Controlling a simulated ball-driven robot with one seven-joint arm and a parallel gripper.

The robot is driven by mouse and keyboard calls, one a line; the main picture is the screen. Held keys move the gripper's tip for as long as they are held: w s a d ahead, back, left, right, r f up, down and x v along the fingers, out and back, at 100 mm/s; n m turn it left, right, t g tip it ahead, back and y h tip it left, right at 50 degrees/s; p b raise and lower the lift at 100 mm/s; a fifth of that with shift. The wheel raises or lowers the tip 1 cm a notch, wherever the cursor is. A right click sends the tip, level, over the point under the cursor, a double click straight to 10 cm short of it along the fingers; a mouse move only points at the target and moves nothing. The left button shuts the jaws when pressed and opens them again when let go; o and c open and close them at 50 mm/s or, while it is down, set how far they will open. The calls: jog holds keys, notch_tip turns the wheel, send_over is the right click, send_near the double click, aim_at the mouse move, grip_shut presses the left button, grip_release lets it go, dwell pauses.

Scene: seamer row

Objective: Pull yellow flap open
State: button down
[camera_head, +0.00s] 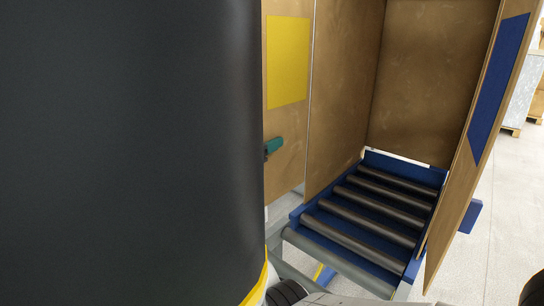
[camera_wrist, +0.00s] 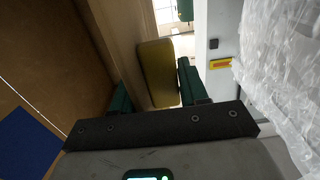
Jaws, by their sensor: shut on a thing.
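The yellow flap is a brown board (camera_head: 285,180) with a yellow panel (camera_head: 288,62) on its face. In the head view it stands upright at the left of the box opening, its left part hidden behind a large dark shape. A teal finger of my gripper (camera_head: 274,146) shows against it, below the yellow panel. In the wrist view the two green fingers of my gripper (camera_wrist: 153,86) stand either side of the board, shut on it. A yellow piece (camera_wrist: 158,72) shows between and beyond the fingers.
The tall brown box (camera_head: 415,85) is open, with a blue-framed roller bed (camera_head: 365,215) at its base. The blue-panelled flap (camera_head: 470,150) stands out at the right. Clear wrap (camera_wrist: 285,70) and a pale post (camera_wrist: 215,40) lie close right in the wrist view. Floor (camera_head: 505,230) is clear at right.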

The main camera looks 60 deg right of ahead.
jog(key=shift+w+d+b, duration=0.2)
jog(key=shift+w+b, duration=0.25)
jog(key=shift+w, duration=0.15)
jog(key=c, duration=0.8)
grip_release()
jog(key=shift+d, duration=0.1)
jog(key=v, duration=0.7)
jog(key=shift+a+b, duration=0.3)
